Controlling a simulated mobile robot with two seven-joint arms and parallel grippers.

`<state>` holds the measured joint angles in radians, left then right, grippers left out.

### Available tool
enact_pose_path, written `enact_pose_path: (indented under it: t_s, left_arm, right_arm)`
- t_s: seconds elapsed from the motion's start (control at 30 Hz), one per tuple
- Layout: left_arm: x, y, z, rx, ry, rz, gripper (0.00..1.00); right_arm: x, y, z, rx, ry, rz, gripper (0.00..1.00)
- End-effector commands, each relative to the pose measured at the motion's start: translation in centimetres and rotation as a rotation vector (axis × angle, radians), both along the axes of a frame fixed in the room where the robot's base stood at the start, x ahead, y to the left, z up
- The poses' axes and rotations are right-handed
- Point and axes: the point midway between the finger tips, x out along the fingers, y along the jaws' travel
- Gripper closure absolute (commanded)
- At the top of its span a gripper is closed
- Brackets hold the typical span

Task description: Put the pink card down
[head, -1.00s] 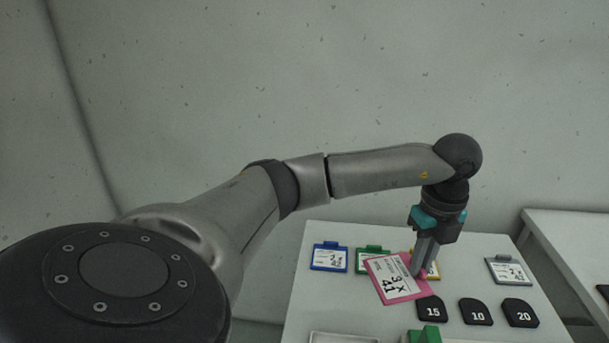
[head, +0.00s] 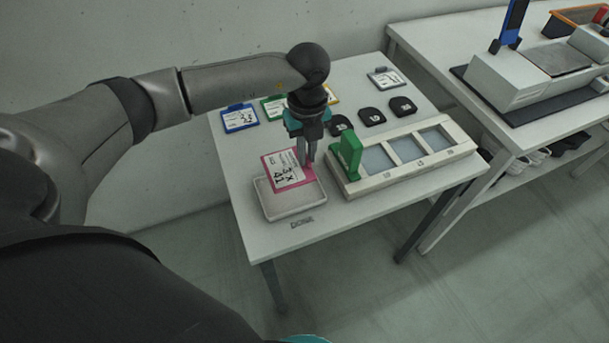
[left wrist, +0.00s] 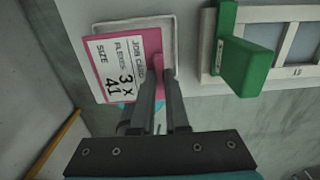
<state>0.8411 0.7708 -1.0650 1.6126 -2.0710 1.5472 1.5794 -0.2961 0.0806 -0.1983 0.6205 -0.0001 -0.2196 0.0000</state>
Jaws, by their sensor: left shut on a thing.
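The pink card (head: 284,171) has a white label reading "Job card", "Flexes 3 x", "Size 41". My left gripper (head: 305,162) points down and is shut on the card's pink tab. In the left wrist view the gripper (left wrist: 162,78) pinches that tab, and the card (left wrist: 96,36) extends to the upper left. The card is over the back part of a shallow whitish tray (head: 290,212) near the table's front edge. It hides part of the tray, whose rim also shows in the left wrist view (left wrist: 172,24). I cannot tell whether card and tray touch.
A white three-window frame (head: 410,170) with a green upright block (head: 349,154) stands just right of the tray. Blue (head: 240,117), green (head: 272,107) and grey (head: 384,77) cards lie behind, with black number tiles (head: 372,116). A second table (head: 420,50) stands right.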

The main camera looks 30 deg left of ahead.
Motion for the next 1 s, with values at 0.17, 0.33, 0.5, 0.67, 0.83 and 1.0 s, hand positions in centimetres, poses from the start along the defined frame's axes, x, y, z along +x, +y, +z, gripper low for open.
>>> enact_pose_path:
  t_s: [0.17, 0.33, 0.5, 0.67, 0.83, 1.0]
  left_arm:
    - [-0.1, 0.0, -3.8, 0.0, 0.001, 0.0, 1.0]
    - [0.0, 0.0, -5.1, -0.001, 0.0, 0.001, 1.0]
    - [-0.1, 0.0, -7.7, 0.001, 0.002, 0.0, 1.0]
    - [0.0, 0.0, -9.1, 0.0, 0.0, 0.001, 1.0]
    - [0.0, 0.0, -9.1, 0.0, -0.001, 0.0, 1.0]
    - [0.0, 0.0, -9.3, -0.001, -0.001, 0.0, 1.0]
  right_arm:
    - [0.0, 0.0, -0.6, 0.0, 0.0, 0.0, 0.38]
    - [-0.1, 0.0, -0.7, 0.0, 0.001, 0.0, 0.38]
    - [-0.2, 0.0, -1.3, 0.0, 0.003, 0.0, 0.38]
    - [-0.3, 0.0, -1.5, 0.0, 0.005, 0.001, 0.38]
    - [-0.4, 0.0, -1.4, 0.001, 0.005, 0.001, 0.38]
    - [-0.4, 0.1, -1.6, 0.001, 0.005, 0.002, 0.38]
